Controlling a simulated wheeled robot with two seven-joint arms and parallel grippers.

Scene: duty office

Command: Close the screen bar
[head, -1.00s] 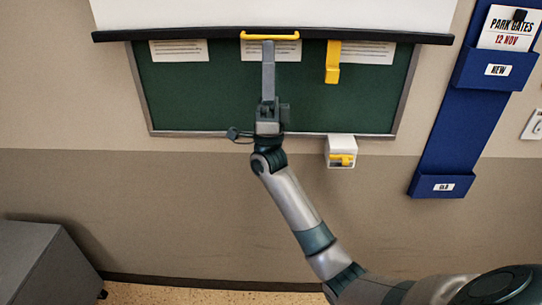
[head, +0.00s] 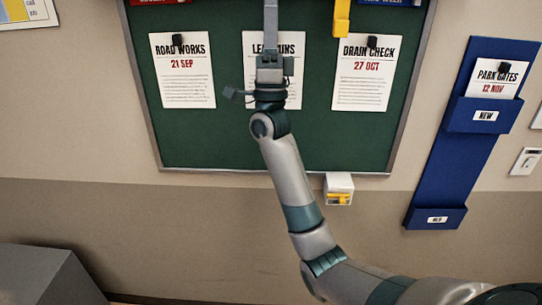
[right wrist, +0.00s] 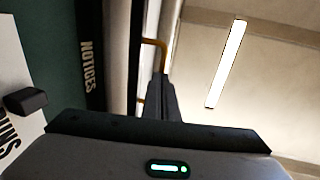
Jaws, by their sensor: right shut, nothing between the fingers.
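The screen bar is out of the head view, above its top edge. In the right wrist view a dark and pale edge (right wrist: 134,60) runs along the top of the board, with a yellow handle loop (right wrist: 163,50) on it. My right gripper (right wrist: 160,82) is shut and empty, its fingers up at the loop; whether they touch it I cannot tell. In the head view its fingers (head: 270,18) run out of the top edge. A yellow tab (head: 341,18) hangs beside them. My left gripper is not in view.
The green notice board (head: 215,140) carries several notices. A white box (head: 339,188) with a yellow part sits below it. A blue wall rack (head: 455,150) hangs at right, by a switch (head: 526,161). A grey cabinet (head: 45,275) stands lower left.

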